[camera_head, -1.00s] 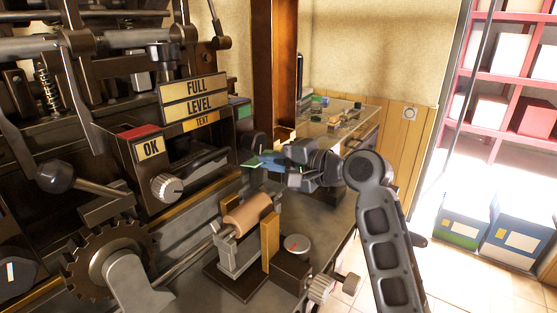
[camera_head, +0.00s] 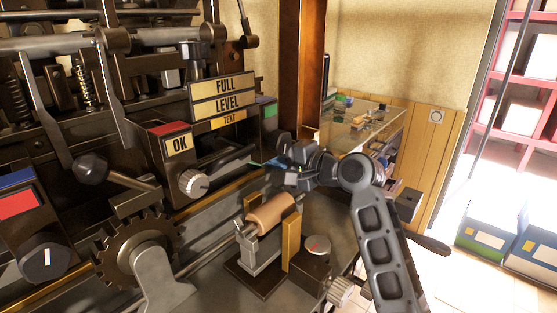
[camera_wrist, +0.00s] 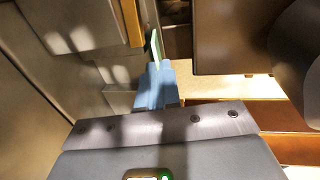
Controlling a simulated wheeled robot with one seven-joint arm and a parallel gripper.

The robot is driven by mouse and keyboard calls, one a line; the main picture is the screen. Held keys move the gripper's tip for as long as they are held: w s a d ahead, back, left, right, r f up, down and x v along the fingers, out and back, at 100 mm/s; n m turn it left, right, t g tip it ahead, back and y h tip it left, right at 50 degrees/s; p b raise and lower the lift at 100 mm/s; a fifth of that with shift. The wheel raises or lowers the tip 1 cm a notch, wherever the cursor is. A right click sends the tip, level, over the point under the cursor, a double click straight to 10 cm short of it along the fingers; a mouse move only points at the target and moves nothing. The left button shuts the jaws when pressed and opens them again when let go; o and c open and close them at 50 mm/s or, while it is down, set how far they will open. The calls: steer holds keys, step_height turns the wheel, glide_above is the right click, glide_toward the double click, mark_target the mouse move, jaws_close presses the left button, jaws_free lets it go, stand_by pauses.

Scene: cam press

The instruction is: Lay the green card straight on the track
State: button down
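My gripper (camera_head: 272,165) is at the right end of the press, mostly side-on in the head view. In the wrist view its blue fingers (camera_wrist: 155,88) are together around the lower end of the green card (camera_wrist: 154,46). The card is a thin sliver there, nearly edge-on and slightly tilted. In the head view only a small green-blue piece shows at the fingertips, beside the dark press housing. A long metal bed with a gold edge (camera_head: 190,213) runs along the press front. I cannot tell for sure which part is the track.
A copper-coloured roller (camera_head: 270,213) on a stand and a gold upright plate (camera_head: 291,240) stand below my gripper. In the wrist view a dark block (camera_wrist: 232,38) is close to the card's right.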

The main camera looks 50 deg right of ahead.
stand_by(0.4)
steer(key=c, duration=0.8)
jaws_free()
steer(key=shift+f, duration=0.25)
steer(key=shift+s, duration=0.15)
steer(key=shift+s+f+p, duration=0.1)
steer(key=shift+s+p, duration=0.55)
steer(key=shift+s, duration=1.7)
steer(key=shift+s+d, duration=0.1)
steer(key=shift+s, duration=0.05)
